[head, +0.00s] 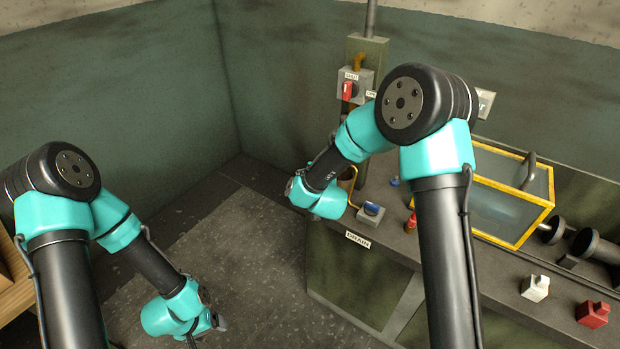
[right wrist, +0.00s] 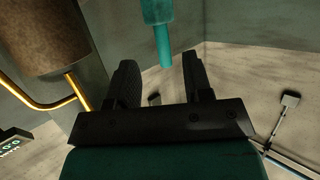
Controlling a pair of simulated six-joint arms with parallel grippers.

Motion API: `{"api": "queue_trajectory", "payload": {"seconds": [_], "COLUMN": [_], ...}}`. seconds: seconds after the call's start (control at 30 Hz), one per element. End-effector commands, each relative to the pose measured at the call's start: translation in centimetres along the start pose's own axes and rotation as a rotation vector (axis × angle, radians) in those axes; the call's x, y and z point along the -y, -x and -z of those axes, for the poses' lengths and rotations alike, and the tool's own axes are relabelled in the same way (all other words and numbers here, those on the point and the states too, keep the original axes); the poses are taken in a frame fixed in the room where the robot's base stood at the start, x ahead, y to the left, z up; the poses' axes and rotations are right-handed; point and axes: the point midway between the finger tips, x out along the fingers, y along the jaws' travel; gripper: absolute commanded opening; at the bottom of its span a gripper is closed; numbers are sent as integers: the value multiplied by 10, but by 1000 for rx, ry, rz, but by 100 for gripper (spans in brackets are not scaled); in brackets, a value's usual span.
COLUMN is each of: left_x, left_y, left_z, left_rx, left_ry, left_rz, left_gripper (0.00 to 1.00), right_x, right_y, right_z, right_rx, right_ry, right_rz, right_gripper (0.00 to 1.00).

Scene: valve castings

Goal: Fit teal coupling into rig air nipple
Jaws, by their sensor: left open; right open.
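The teal coupling (right wrist: 163,40) hangs down from the top edge of the right wrist view, a wider sleeve above a narrower tube. My right gripper (right wrist: 158,75) is open; the tube's lower end shows between its two black fingers, with visible space on both sides. I cannot tell its depth from the fingers. In the head view my right arm's wrist hides that gripper and the coupling. My left gripper (head: 207,332) is open and empty over the floor at lower left. I cannot pick out the rig air nipple in either view.
A brown cylinder (right wrist: 48,35) with a yellow pipe (right wrist: 75,95) stands left of my right fingers. The floor between the arms is clear.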

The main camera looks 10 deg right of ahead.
Motion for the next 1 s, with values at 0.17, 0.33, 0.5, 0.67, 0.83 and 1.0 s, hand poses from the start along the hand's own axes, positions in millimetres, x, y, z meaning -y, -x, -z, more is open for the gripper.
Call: {"api": "queue_trajectory", "payload": {"seconds": [0.17,0.33,0.5,0.67,0.83,1.0], "left_x": [0,0,0,0,0,0], "left_y": [0,0,0,0,0,0], "left_z": [0,0,0,0,0,0], "left_rx": [0,0,0,0,0,0], "left_ry": [0,0,0,0,0,0], "left_rz": [0,0,0,0,0,0], "left_gripper": [77,77,77,77,77,77], "right_x": [0,0,1,3,4,4], "right_y": [-5,-4,-12,-33,-52,-57], "right_z": [0,0,0,0,0,1], "right_rx": [1,1,1,1,1,0], "right_ry": [0,0,0,0,0,0], "right_rz": [0,0,0,0,0,0], "right_gripper": [46,46,46,46,46,46]}}
